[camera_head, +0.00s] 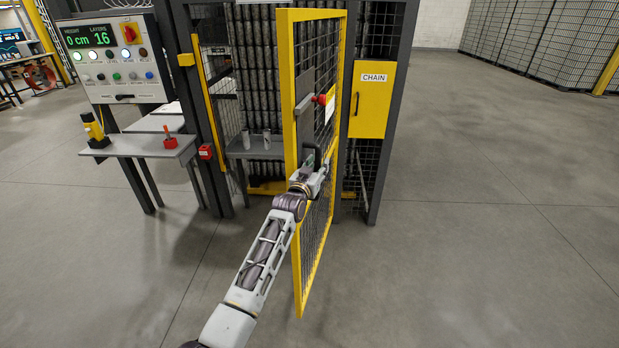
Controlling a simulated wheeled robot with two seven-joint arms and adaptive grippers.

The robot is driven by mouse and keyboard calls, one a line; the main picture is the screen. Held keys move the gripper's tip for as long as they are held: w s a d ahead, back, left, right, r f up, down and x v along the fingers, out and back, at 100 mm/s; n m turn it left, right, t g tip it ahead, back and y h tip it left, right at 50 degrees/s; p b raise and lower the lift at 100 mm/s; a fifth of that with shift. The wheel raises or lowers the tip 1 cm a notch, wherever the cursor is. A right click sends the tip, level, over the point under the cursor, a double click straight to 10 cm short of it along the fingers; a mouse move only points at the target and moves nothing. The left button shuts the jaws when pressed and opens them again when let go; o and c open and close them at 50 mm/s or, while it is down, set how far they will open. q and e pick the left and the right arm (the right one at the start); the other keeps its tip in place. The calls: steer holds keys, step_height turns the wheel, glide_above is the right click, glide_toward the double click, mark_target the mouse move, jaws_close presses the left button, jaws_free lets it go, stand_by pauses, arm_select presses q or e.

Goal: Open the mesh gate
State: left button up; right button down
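The mesh gate (286,70) has a yellow frame and dark wire mesh. It stands swung out from the dark cage frame, toward me, so I see it at a steep angle. A grey latch plate with a red knob (319,99) sits at mid-height, with a dark handle below it. My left arm comes in from the bottom, and my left gripper (318,172) is at the gate beside the handle. The fingers are small and partly hidden, so I cannot tell whether they are closed on it. My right gripper is not in view.
A control panel (112,62) and a grey side table (145,148) with a yellow-black device stand at the left. Inside the cage, cans (267,138) stand on a shelf. A yellow CHAIN box (371,105) is right of the gate. The floor at right is clear.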

arm_select(q)
steer(key=v, duration=1.2)
stand_by(0.6)
